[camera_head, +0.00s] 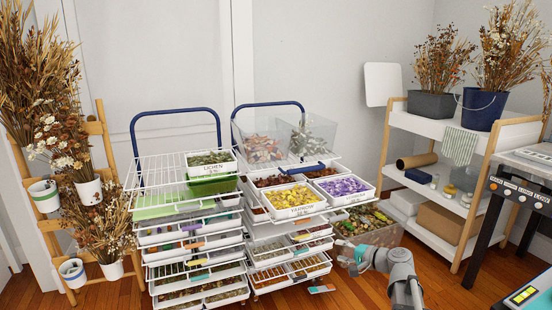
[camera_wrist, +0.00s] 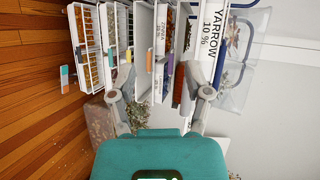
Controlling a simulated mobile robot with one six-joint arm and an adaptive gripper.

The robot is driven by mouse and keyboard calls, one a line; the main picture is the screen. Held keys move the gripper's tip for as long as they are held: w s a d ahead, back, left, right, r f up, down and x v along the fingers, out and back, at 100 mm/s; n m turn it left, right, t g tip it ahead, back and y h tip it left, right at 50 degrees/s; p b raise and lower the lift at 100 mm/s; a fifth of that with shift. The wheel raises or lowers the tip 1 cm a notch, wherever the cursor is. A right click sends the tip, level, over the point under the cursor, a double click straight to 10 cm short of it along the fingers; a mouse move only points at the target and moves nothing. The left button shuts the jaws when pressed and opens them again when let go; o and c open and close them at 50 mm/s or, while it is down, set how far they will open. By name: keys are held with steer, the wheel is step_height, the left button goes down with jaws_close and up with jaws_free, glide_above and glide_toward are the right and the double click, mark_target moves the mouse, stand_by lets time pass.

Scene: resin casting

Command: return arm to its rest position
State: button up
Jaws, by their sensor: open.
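My gripper (camera_head: 346,254) shows at the lower middle right of the head view, at the end of my grey and teal arm. It is in front of the right drawer cart (camera_head: 275,250), near the clear bin of dried material (camera_head: 375,232) on the floor. In the wrist view my gripper (camera_wrist: 158,76) has its two fingers spread wide apart with nothing between them. Behind the fingers the cart's drawers appear sideways, with a tray labelled YARROW (camera_wrist: 211,35). I cannot tell the exact gap between the fingers and the cart.
A left drawer cart (camera_head: 195,255) holds the LICHEN tray (camera_head: 209,161). A white shelf unit (camera_head: 440,130) with planters stands at the right, and a control panel (camera_head: 520,195) is at the right edge. A wooden plant ladder (camera_head: 105,150) is at the left. Wooden floor (camera_head: 350,290) shows in front.

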steer(key=s+a+f+n+g+h, duration=0.4)
steer(key=s+a+f+n+g, duration=0.15)
steer(key=s+f, duration=0.35)
steer(key=s+d+f+n+g+h, duration=0.1)
steer(key=s+f+n+g+h, duration=0.15)
steer(key=s, duration=0.25)
steer(key=s+d+f+n+g+h, duration=0.1)
steer(key=s+f+g+h, duration=0.1)
steer(key=s+h, duration=0.3)
step_height(320, 180, up, 31)
steer(key=p, duration=3.1)
steer(key=shift+y, duration=0.35)
